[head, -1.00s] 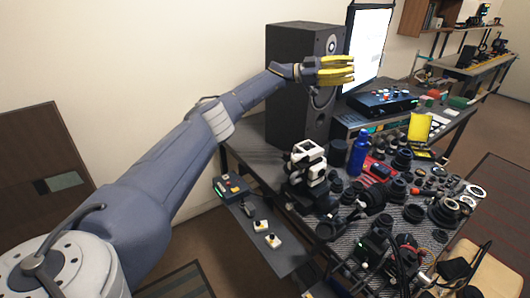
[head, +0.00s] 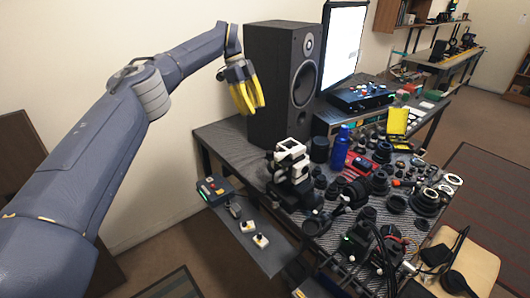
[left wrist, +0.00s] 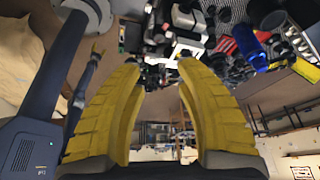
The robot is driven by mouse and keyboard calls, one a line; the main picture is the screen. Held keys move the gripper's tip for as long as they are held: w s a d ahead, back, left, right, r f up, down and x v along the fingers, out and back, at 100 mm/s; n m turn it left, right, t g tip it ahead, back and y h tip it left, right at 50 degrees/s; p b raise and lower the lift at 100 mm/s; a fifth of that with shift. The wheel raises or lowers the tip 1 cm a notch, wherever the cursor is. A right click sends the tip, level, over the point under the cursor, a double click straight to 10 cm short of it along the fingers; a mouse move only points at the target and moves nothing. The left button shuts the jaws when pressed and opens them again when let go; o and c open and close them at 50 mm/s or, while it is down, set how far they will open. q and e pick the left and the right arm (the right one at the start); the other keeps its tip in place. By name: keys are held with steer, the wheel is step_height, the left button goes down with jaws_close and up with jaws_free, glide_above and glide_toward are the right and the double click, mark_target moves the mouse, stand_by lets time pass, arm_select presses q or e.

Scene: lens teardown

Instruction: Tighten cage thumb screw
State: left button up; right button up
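I cannot pick out the cage thumb screw in either view; the parts on the bench are too small and crowded. A white-and-black stacked device (head: 290,160) stands upright near the bench's left edge. My left gripper (head: 252,110) hangs in the air in front of the black speaker, yellow fingers pointing down, well above the bench. In the left wrist view its two fingers (left wrist: 160,65) stand apart with nothing between them. My right gripper is outside the head view. A small yellow patch (left wrist: 97,48) on a slim arm in the wrist view may be it, too small to read.
The tall black speaker (head: 283,85) and a lit monitor (head: 343,45) stand at the back. A blue bottle (head: 340,148), a red box (head: 361,164) and many dark lens parts crowd the bench. A control box (head: 214,189) sits on a lower shelf. The bench's back-left corner is bare.

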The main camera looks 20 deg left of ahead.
mark_target(270, 152)
arm_select(q)
steer(key=x, duration=1.7)
steer(key=shift+s+f, duration=0.1)
steer(key=shift+o, duration=0.4)
steer(key=shift+d, duration=0.1)
jaws_close()
